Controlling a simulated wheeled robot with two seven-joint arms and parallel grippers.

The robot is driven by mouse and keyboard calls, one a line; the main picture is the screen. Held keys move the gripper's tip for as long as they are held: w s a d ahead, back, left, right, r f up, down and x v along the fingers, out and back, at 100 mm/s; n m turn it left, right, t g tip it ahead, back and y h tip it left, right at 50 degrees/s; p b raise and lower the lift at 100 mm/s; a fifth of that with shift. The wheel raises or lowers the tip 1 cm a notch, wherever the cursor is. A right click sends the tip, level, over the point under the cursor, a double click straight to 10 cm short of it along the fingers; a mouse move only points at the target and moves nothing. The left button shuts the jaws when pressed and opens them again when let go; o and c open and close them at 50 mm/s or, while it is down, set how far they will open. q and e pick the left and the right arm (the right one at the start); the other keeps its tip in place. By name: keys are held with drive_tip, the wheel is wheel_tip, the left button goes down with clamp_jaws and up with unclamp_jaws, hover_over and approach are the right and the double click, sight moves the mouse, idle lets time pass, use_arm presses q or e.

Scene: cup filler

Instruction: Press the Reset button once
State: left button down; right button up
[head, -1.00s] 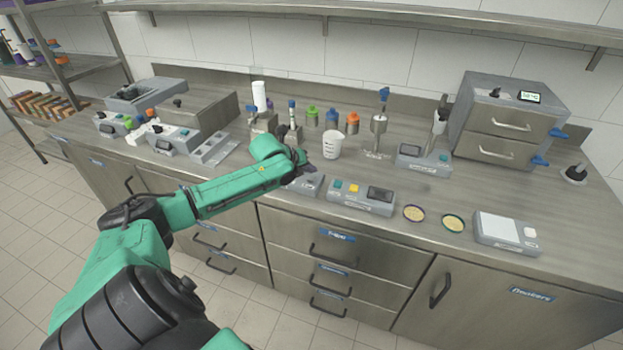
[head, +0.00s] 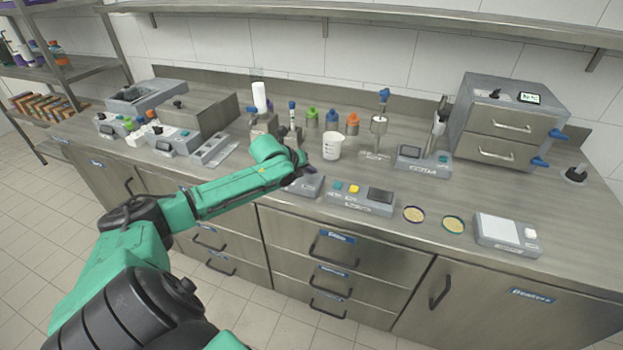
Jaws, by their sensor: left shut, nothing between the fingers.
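My left gripper (head: 306,171) is shut and empty. It is over the back of a small grey device (head: 303,187) at the front of the counter, and the arm and gripper hide much of that device's top. I cannot tell whether the fingertips touch it. Just right of it is a grey box (head: 361,198) with a teal button (head: 337,187), a yellow button (head: 353,189) and a dark screen (head: 380,195). The labels are too small to read, so I cannot tell which button is Reset. My right gripper is not in view.
A white beaker (head: 332,147) stands just behind the gripper. Several capped bottles (head: 331,119) stand farther back. Two small round dishes (head: 414,214) and a scale (head: 506,232) are to the right. A drawer unit (head: 507,120) stands at the back right.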

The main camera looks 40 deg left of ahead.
sight(310, 181)
use_arm(q)
drive_tip(key=shift+f, duration=0.15)
idle(0.6)
drive_tip(key=shift+f, duration=0.25)
drive_tip(key=shift+f, duration=0.55)
idle(0.5)
drive_tip(key=shift+r+p, duration=0.9)
wheel_tip(310, 181, up, 5)
drive_tip(key=p, duration=0.5)
drive_tip(key=shift+r, duration=0.15)
